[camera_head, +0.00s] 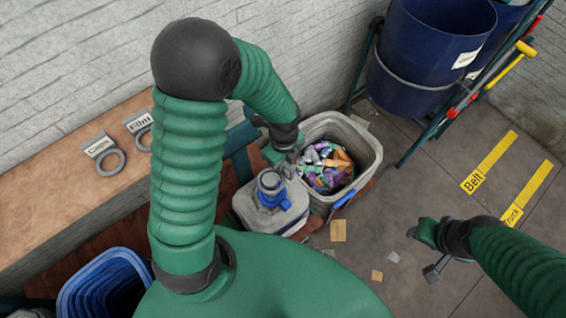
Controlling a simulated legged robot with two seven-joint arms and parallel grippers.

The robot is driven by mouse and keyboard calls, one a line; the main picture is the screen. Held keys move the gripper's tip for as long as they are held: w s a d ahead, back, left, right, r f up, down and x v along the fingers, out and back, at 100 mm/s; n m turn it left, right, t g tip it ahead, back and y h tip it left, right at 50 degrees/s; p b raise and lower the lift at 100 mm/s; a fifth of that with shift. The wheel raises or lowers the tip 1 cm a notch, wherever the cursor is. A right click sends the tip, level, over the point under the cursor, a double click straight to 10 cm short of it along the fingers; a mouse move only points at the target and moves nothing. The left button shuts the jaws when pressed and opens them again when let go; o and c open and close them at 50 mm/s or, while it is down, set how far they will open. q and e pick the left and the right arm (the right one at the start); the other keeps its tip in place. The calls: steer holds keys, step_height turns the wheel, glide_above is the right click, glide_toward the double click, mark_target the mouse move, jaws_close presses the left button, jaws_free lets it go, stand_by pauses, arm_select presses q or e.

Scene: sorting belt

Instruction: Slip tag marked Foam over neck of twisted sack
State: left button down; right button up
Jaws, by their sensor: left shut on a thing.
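A pale grey sack (256,216) stands at the centre, with a blue band (272,199) around its gathered neck. A grey ring, apparently the tag (267,183), shows at the top of the neck. Its lettering is not readable, and I cannot tell how far the ring is around the neck. My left gripper (288,163) is just above and right of the neck, shut on the tag's upper end. My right gripper (430,256) is over the floor at right, apart from the sack; its finger opening is unclear.
A tub (368,138) of crumpled colourful wrappers stands right behind the sack. Tags marked Cans (103,152) and Film (141,127) lie on the wooden ledge (60,205). Blue crates (100,285) are lower left. A blue barrel (420,50) stands back right. The right floor is mostly clear.

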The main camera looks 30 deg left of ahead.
arm_select(q)
steer(key=shift+a+f+b, duration=0.2)
steer(key=shift+f+b, duration=0.8)
steer(key=shift+f, duration=1.4)
steer(key=shift+d, duration=0.1)
steer(key=c, duration=1.3)
jaws_free()
steer(key=shift+r, duration=0.15)
step_height(320, 180, up, 16)
steer(key=p, duration=0.2)
steer(key=shift+r, duration=0.25)
